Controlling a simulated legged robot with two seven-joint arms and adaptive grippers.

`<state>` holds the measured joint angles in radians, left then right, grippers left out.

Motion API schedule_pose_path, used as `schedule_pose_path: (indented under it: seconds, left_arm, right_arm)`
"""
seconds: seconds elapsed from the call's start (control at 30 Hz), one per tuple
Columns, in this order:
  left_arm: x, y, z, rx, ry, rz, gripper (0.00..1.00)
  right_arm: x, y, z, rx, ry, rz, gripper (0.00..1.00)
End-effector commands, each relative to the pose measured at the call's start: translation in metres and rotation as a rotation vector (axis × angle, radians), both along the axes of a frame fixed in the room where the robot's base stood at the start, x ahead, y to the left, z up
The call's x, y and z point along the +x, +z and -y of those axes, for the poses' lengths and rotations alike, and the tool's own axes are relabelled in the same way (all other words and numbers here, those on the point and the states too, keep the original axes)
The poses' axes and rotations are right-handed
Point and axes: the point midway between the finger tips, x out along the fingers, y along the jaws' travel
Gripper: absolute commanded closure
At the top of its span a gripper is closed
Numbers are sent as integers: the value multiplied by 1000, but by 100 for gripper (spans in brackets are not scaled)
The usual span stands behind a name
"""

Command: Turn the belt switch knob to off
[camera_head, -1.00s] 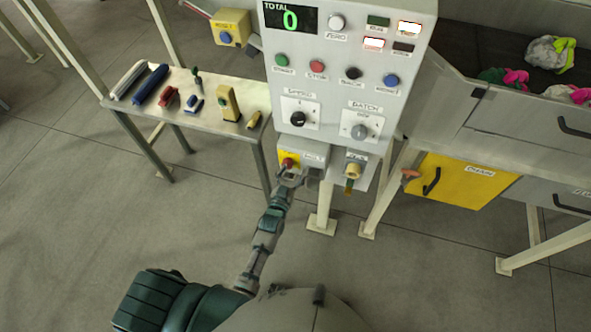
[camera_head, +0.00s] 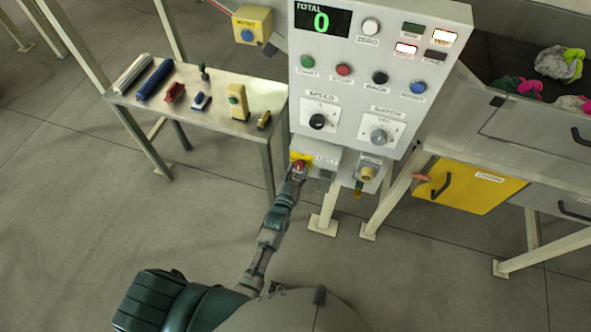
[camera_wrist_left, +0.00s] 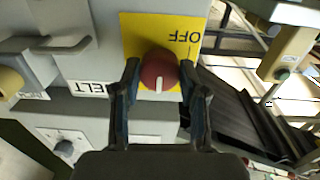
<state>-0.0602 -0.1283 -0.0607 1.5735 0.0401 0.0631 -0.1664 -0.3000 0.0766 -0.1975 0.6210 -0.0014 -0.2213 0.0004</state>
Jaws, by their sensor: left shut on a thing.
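The belt switch knob is a red round knob (camera_wrist_left: 158,72) with a white mark, on a yellow plate (camera_wrist_left: 140,34) labelled OFF. In the left wrist view the picture is turned over, and part of a "BELT" label (camera_wrist_left: 92,89) shows beside the plate. My left gripper (camera_wrist_left: 158,80) has its two dark fingers on either side of the knob, shut on it. In the head view my left gripper (camera_head: 297,172) reaches up to the red knob (camera_head: 299,164) at the lower left of the grey control panel (camera_head: 345,75). My right gripper is not in view.
A small side table (camera_head: 190,112) with several tools stands left of the panel. A yellow drawer (camera_head: 465,187) and a bin with cloths are at the right. A yellow box with a blue button (camera_head: 252,25) is at the upper left. The floor in front is clear.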

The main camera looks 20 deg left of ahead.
Motion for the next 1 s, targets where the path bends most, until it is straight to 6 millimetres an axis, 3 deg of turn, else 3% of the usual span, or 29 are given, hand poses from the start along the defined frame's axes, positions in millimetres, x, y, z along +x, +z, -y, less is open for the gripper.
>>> schedule_pose_path:
  seconds: [0.2, 0.53, 0.87, 1.0]
  left_arm:
    - [1, 2, -7, -5, 18, 4, 92]
    - [2, 4, -8, -172, 12, -2, 92]
    - [2, 4, -9, -472, 14, -12, 92]
    - [2, 4, -9, -606, 13, -17, 92]
  right_arm:
    - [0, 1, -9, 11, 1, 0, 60]
    - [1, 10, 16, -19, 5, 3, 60]
    - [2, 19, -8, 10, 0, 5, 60]
    - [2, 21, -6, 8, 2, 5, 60]
